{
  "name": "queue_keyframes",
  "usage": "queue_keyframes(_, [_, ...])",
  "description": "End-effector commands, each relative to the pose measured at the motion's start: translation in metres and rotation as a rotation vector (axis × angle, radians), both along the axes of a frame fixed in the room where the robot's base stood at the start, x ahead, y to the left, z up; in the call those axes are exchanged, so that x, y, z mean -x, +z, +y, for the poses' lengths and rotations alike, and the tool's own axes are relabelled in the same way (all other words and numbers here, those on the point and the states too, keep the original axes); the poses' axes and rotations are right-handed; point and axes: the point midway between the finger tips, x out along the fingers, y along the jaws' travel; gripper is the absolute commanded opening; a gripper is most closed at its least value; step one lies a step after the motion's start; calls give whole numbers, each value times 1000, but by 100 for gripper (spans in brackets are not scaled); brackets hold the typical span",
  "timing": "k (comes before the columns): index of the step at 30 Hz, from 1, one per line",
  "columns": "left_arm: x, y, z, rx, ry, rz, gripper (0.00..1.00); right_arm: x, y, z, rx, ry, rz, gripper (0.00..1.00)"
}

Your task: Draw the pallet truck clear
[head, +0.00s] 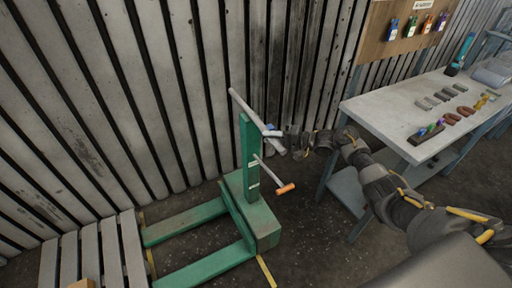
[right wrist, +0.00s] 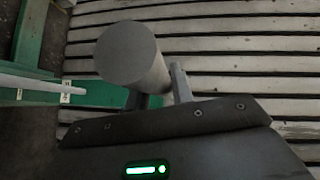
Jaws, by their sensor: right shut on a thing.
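The green pallet truck (head: 262,226) stands on the floor in the middle of the head view, its two forks (head: 185,222) pointing left toward a slatted pallet (head: 92,256). A grey bar handle (head: 250,111) crosses the top of its upright mast. My right gripper (head: 274,133) is at the right end of this bar and is shut on it. In the right wrist view the bar's round end (right wrist: 126,53) sits between the fingers. A thin lever with an orange tip (head: 285,188) sticks out from the mast. My left gripper is not in view.
A workbench (head: 390,108) with small parts and tools stands at the right, its legs near the truck. A slatted wall (head: 130,90) runs close behind the truck. Yellow lines (head: 266,270) mark the floor. Some floor shows between truck and bench.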

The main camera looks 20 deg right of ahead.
Motion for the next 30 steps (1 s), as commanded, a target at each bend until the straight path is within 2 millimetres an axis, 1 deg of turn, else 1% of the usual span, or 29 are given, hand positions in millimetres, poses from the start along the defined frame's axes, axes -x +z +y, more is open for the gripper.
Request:
queue_keyframes(1, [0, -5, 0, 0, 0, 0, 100, -2, -2, -7, 1, -5, -1, 0])
queue_keyframes(3, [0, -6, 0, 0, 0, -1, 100, -2, -2, -12, 2, -6, -1, 0])
queue_keyframes(6, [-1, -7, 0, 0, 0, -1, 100, -3, -1, -16, 1, -4, -1, 0])
queue_keyframes(17, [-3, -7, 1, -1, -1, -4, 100, -2, 0, -16, 1, 0, -1, 0])
queue_keyframes(18, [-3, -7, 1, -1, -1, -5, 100, -2, 0, -16, 1, 0, -1, 25])
queue_keyframes(22, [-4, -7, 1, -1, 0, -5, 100, -2, 0, -16, 1, -1, -1, 42])
queue_keyframes(23, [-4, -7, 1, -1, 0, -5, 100, -2, 0, -17, 1, -1, -1, 45])
queue_keyframes(30, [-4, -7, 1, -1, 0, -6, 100, -2, 0, -18, 1, -4, -2, 45])
